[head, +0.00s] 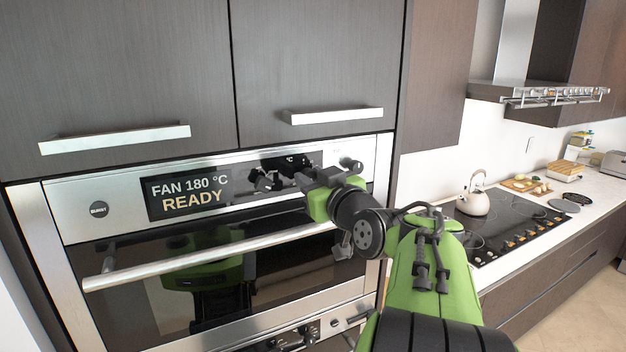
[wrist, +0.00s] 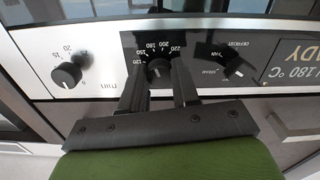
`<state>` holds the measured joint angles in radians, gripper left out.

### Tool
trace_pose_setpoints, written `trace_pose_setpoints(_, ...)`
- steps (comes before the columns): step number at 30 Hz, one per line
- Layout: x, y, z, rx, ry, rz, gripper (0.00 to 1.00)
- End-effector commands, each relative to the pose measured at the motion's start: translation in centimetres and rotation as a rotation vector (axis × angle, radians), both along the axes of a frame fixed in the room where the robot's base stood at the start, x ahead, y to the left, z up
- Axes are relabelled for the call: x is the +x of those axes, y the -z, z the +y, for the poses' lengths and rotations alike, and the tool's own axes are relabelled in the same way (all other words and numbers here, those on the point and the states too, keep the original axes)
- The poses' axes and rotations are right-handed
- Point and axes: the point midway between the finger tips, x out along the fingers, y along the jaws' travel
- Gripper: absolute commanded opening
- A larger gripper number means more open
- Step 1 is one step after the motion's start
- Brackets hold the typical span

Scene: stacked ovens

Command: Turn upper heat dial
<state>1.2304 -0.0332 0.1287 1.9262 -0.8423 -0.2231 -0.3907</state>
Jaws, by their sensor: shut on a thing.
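The upper oven's control panel (head: 80,205) faces me, with a display (head: 186,194) reading "FAN 180 °C READY". In the wrist view, which is upside down, the heat dial (wrist: 158,70) is a black knob ringed by temperature marks from about 120 to 220. My gripper (wrist: 160,78) has one finger on each side of this dial and is shut on it. In the head view my gripper (head: 310,178) reaches the right part of the panel and hides most of the heat dial.
A fan/defrost mode dial (wrist: 232,70) and a minute timer dial (wrist: 68,75) flank the heat dial. The oven handle bar (head: 200,258) runs below my gripper. Cupboard handles (head: 335,115) jut out above. A lower oven is underneath; a hob with a kettle (head: 474,200) stands right.

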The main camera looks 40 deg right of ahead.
Motion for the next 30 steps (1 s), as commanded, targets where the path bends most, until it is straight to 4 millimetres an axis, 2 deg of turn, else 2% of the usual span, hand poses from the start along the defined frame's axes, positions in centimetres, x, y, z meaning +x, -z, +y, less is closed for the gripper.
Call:
trace_pose_setpoints(11, 0.03, 0.40, 0.07, -0.090, -0.002, 0.025, 0.00)
trace_pose_setpoints(30, 0.05, 0.55, 0.04, -0.630, -0.001, 0.183, 0.00)
